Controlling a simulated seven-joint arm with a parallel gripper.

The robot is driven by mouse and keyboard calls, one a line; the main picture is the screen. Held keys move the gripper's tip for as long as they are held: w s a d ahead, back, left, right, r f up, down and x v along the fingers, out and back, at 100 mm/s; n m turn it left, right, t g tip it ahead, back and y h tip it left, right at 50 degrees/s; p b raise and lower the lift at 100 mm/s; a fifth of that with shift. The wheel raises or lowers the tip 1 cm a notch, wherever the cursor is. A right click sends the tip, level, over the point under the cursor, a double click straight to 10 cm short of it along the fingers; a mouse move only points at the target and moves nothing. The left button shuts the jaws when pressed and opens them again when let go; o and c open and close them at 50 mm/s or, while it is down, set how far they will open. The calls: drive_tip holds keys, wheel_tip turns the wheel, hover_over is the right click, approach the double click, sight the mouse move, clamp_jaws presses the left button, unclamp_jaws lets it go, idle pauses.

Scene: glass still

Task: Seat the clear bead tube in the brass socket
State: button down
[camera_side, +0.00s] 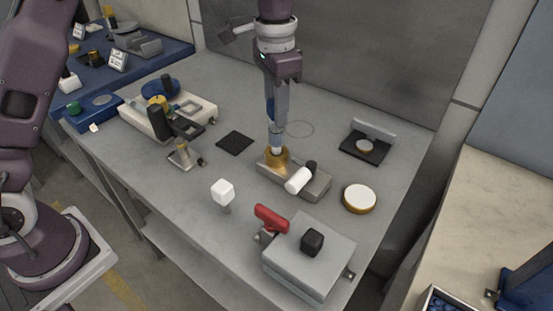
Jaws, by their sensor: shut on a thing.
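My gripper (274,128) points straight down over the middle of the table. It is shut on a pale, clear tube (276,147), of which only a short part shows below the fingers. The tube looks upright. Its lower end is at the mouth of the brass socket (277,160), a gold-coloured ring on a grey metal block (315,186). I cannot tell how deep the tube sits in the socket, since the ring hides its lower end.
A white cylinder (298,180) with a black end lies on the block just right of the socket. A white-topped round dish (360,198) and a grey box with a red handle (271,218) stand nearby. A dark square pad (234,143) lies left, with clear table around it.

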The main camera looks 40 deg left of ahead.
drive_tip(key=shift+f, duration=1.05)
idle(0.6)
drive_tip(key=c, duration=1.4)
unclamp_jaws()
drive_tip(key=shift+o, duration=0.2)
drive_tip(key=o, duration=0.5)
drive_tip(key=shift+o, duration=0.2)
wheel_tip(320, 180, up, 7)
drive_tip(key=shift+r, duration=0.1)
